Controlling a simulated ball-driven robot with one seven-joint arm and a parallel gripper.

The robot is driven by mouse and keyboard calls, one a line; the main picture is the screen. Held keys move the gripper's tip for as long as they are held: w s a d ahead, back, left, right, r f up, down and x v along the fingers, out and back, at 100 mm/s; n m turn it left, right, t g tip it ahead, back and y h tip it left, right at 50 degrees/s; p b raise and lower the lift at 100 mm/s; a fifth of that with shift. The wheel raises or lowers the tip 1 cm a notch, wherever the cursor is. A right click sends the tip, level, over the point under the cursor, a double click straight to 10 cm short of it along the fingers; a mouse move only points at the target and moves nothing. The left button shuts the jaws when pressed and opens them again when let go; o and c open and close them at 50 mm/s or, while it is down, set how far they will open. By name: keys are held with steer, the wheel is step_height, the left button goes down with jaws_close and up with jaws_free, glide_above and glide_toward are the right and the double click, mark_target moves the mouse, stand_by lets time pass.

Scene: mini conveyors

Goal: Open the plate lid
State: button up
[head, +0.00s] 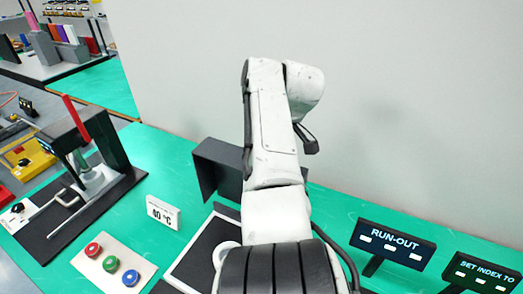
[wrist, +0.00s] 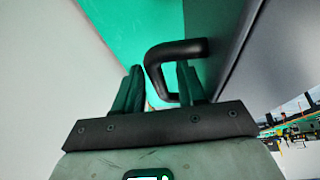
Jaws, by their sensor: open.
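In the wrist view a black curved handle (wrist: 155,68) stands out from a dark grey panel (wrist: 222,50), which looks like the plate lid. My gripper (wrist: 160,83) is open, its two dark green fingers apart. The handle's outer bar lies between the fingers, and the right finger is on the panel side of it, partly inside the loop. I cannot tell whether either finger touches it. In the head view a dark grey panel (head: 220,172) stands behind my arm, beside a dark-framed plate (head: 178,270). My arm hides much of both, and my fingers are not visible there.
A "RUN-OUT" sign (head: 393,244) and a "SET INDEX TO" sign (head: 482,275) stand at the right. A pale wall (head: 400,110) rises behind.

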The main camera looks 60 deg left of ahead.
steer(key=b+v, duration=0.1)
steer(key=v, duration=0.9)
steer(key=shift+d+r, duration=0.15)
steer(key=shift+r, duration=0.15)
